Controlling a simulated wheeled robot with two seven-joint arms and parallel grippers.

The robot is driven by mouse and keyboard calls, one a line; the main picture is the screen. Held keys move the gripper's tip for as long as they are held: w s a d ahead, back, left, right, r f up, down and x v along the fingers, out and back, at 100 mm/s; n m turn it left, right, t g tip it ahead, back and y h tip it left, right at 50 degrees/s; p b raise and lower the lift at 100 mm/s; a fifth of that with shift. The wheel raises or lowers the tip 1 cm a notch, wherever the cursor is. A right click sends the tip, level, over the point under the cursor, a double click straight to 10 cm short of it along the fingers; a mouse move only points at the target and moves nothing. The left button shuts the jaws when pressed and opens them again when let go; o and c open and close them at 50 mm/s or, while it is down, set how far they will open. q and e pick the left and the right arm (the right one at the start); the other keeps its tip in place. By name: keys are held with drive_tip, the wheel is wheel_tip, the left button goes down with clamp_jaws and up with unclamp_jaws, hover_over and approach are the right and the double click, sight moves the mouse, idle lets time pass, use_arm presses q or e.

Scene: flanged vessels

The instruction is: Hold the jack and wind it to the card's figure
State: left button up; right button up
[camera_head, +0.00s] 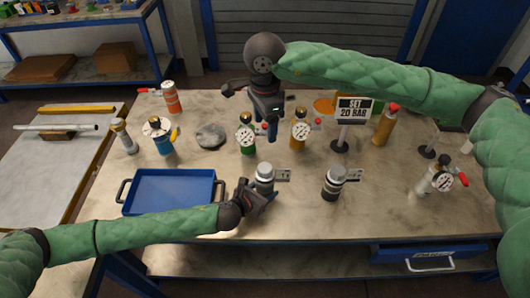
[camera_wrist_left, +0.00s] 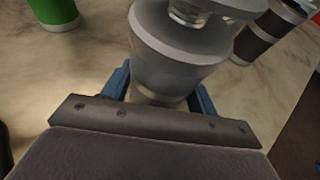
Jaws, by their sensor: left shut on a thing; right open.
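The card (camera_head: 354,109) reads SET 20 BAR and stands on a post at the back centre-right. My left gripper (camera_head: 268,199) is shut low on a grey flanged vessel (camera_head: 265,173), which stands upright near the front. In the left wrist view the grey vessel (camera_wrist_left: 172,55) sits between the blue jaws (camera_wrist_left: 160,98). My right gripper (camera_head: 272,132) is open, pointing down behind the grey vessel and apart from it. It is between a green vessel (camera_head: 247,143) and a yellow vessel (camera_head: 299,135), both with round dials. I cannot tell which vessel is the jack.
A dark banded vessel (camera_head: 332,188) stands right of the held one. A blue tray (camera_head: 170,192) lies front left. A blue gauged vessel (camera_head: 158,138), a grey disc (camera_head: 210,136) and a white gauged vessel (camera_head: 434,180) stand around. Bare tabletop (camera_head: 300,220) lies at the front.

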use_arm(q)
drive_tip(key=o, duration=1.6)
